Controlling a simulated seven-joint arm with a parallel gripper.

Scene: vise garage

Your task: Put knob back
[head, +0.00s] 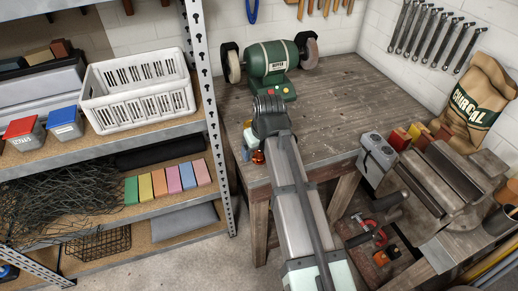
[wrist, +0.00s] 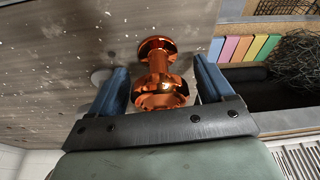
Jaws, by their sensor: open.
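A shiny copper-orange knob (wrist: 158,72), with a flared head and a wider flange, shows in the middle of the wrist view. My gripper (wrist: 162,70) is open, with one blue finger on each side of the knob. Gaps show between the knob and the fingers, and I cannot tell if either touches. In the head view the knob (head: 257,157) is a small orange-red spot beside my gripper, by the workbench's (head: 340,100) front left edge. My arm hides part of the bench there. I cannot make out the knob's seat.
A green bench grinder (head: 268,62) stands at the back of the bench. A shelf unit (head: 214,130) with a white basket (head: 135,92) and several coloured blocks is close on the left. A grey box (head: 377,155) and a charcoal sack (head: 478,98) are on the right. The bench's middle is clear.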

